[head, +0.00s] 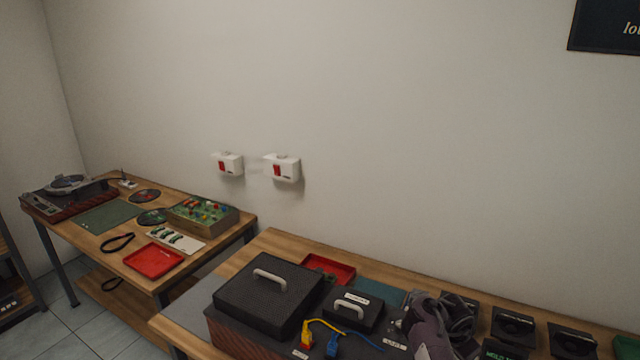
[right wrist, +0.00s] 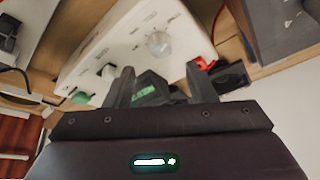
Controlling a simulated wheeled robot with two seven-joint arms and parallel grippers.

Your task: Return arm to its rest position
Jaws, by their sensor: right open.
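My right gripper (right wrist: 160,84) shows in the right wrist view with its two dark fingers apart. Behind the gap between the fingers is a small dark block with green lettering (right wrist: 150,90); I cannot tell whether anything touches it. A white device with a round clear knob (right wrist: 158,43) lies just beyond the fingers.
The left bench holds a turntable (head: 68,188) and another red tray (head: 153,260). Two white boxes (head: 282,168) hang on the wall.

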